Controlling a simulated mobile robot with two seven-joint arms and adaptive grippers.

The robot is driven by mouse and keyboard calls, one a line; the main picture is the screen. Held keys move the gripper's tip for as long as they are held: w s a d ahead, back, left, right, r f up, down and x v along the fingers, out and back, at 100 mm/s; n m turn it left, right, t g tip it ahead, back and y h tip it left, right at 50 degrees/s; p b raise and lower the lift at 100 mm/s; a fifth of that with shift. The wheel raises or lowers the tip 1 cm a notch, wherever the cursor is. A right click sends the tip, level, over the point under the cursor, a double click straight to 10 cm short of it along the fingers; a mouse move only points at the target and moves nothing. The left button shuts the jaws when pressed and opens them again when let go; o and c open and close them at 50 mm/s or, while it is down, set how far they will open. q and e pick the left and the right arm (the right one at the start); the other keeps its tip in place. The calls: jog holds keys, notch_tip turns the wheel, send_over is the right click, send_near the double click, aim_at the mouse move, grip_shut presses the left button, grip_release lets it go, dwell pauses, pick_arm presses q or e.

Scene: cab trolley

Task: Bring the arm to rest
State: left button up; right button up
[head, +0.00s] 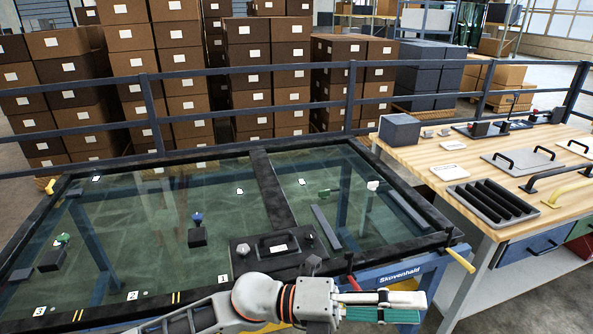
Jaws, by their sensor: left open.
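My left arm comes in along the bottom edge of the head view, and its gripper (408,306) points to the right. The gripper is open, with a pale upper finger and a green lower part showing, and I see nothing held between them. It is over the front right edge of a dark-framed glass panel (130,236), near the blue "Skovenhald" rail (400,275). My right gripper is not in view.
A black plate with a handle (277,244) lies on the glass just behind my arm. A wooden bench (460,205) with trays is at right. Blue railings (350,100) and boxes stand behind.

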pick_arm(q)
jog(key=w+a+f+n+t, duration=0.2)
jog(key=w+a+n+t, duration=0.6)
jog(key=n+t, duration=0.7)
jog(key=w+a+f+n+t+y, duration=0.4)
jog(key=a+f+n+y, duration=0.4)
jog(key=a+f+n, duration=0.3)
jog(key=s+a+f+n+g+y, duration=0.1)
jog(key=s+a+f+n+y, duration=0.2)
jog(key=s+a+f, duration=0.2)
jog(key=s+a+f+n+g+y, duration=0.2)
jog(key=s+a+f+n, duration=0.2)
jog(key=a+f, duration=0.3)
jog(key=s+a+f+n+g+y, duration=0.1)
jog(key=s+a+f+n+y, duration=0.2)
jog(key=f, duration=0.7)
jog(key=s+a, duration=0.2)
jog(key=a, duration=0.1)
jog(key=shift+s+f+n+g+y, duration=0.3)
jog(key=shift+n, duration=0.1)
jog(key=shift+s+a+f, duration=0.1)
jog(key=c, duration=0.4)
jog(key=shift+a, duration=0.1)
jog(key=shift+c, duration=0.2)
